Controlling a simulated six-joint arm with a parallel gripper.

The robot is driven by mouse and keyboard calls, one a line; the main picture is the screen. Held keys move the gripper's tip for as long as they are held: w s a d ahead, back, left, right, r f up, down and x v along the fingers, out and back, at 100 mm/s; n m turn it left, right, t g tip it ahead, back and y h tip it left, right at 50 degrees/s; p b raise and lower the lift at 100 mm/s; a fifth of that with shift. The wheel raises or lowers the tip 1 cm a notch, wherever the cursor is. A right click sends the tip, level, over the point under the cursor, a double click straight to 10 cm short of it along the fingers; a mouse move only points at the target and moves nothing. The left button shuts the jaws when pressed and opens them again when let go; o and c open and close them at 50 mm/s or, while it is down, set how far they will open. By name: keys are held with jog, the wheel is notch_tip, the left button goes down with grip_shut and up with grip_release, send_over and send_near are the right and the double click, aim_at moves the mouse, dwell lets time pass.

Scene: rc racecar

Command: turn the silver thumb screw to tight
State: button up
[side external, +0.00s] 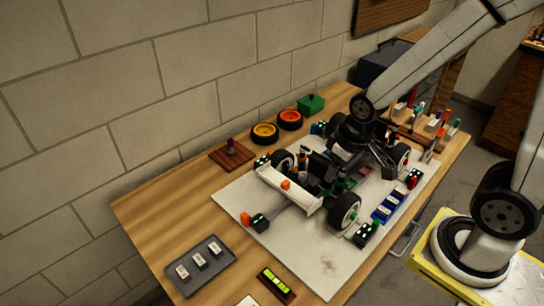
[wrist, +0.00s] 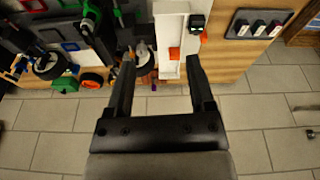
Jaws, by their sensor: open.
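The RC racecar (side external: 318,172) stands on a pale board (side external: 315,262) on the wooden table, with its white rear wing (side external: 287,190) toward the near left. In the wrist view the white wing (wrist: 167,42) lies beyond and between my fingers. My gripper (wrist: 160,64) is open, its two dark fingers apart with nothing held between them. In the side view my wrist is over the far part of the car and hides some of it. I cannot pick out the silver thumb screw in either view; it is too small or hidden.
A grey tray (side external: 178,283) with small labelled blocks and a green level (side external: 276,284) are at the near edge. A yellow-hubbed wheel (side external: 265,133), an orange-hubbed wheel (side external: 290,119) and a green box (side external: 311,104) line the wall side. Upright tools (side external: 433,121) stand at the right.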

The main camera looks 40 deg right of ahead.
jog(key=shift+s+a+m, duration=0.1)
jog(key=shift+s+m, duration=0.4)
jog(key=n+g, duration=0.2)
jog(key=n, duration=1.9)
send_over(303, 173)
notch_tip(303, 173, down, 5)
jog(key=shift+f, duration=0.1)
jog(key=shift+f, duration=0.1)
jog(key=shift+f, duration=3.8)
